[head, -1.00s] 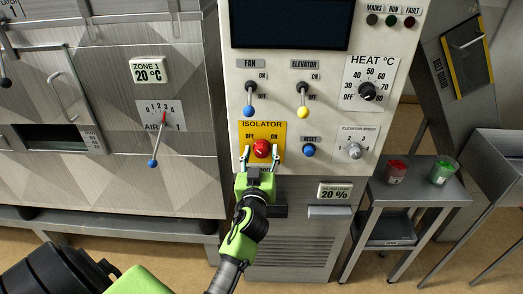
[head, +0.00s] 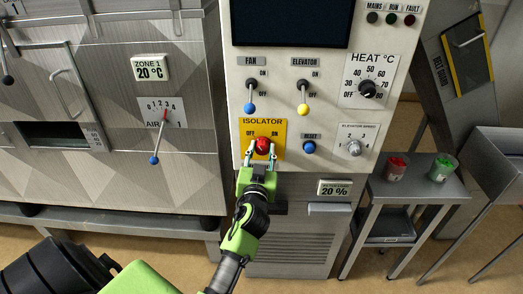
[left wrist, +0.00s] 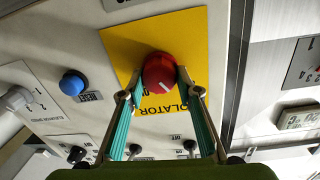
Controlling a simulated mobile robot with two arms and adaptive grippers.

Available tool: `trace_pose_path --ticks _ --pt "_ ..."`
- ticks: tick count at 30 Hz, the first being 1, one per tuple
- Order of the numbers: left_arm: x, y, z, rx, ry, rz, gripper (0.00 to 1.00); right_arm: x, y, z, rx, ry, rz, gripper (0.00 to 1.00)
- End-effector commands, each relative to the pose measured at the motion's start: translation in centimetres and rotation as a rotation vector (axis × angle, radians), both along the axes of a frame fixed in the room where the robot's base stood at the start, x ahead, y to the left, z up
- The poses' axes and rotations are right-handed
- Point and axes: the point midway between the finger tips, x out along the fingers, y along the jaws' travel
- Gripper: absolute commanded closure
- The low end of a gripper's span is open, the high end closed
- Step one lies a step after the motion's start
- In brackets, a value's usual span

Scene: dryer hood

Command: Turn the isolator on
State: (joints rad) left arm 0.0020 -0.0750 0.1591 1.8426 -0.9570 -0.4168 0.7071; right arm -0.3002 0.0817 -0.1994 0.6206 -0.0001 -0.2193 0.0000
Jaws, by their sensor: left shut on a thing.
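The isolator (head: 277,128) is a yellow plate marked OFF and ON on the white control panel, with a round red knob (head: 262,144) in its middle. My left gripper (head: 260,155) comes up from below with its fingers on both sides of the knob. In the left wrist view the red knob (left wrist: 159,71) sits between the fingertips (left wrist: 160,80), and a white pointer line shows on its face. The gripper is shut on the knob and covers the lower part of the plate. My right gripper is not in view.
Fan (head: 250,108) and elevator (head: 303,109) levers hang above the isolator. A blue reset button (head: 309,147) and the elevator speed dial (head: 354,148) are to its right. A side table (head: 425,188) bears red and green pots.

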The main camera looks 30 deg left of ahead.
Motion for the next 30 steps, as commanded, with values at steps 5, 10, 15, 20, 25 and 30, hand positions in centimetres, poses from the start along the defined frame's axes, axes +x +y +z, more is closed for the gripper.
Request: trace_pose_path --ticks 5,10,15,20,25,30 --pt "0.1 0.0 0.1 0.143 0.087 0.001 0.90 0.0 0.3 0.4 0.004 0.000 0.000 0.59" --pt "0.1 0.0 0.2 0.281 0.172 0.002 0.90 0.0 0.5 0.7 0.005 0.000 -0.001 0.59" --pt "0.1 0.0 0.2 0.419 0.257 0.003 0.90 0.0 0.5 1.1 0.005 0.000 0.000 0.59" --pt "0.1 -0.1 0.2 0.550 0.335 0.002 0.90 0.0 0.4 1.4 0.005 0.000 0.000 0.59" --pt "0.1 0.0 0.2 0.688 0.422 0.004 0.90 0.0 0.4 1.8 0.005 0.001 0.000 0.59" --pt "0.2 -0.1 0.2 0.822 0.502 0.004 0.90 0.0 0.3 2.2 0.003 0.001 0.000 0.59"
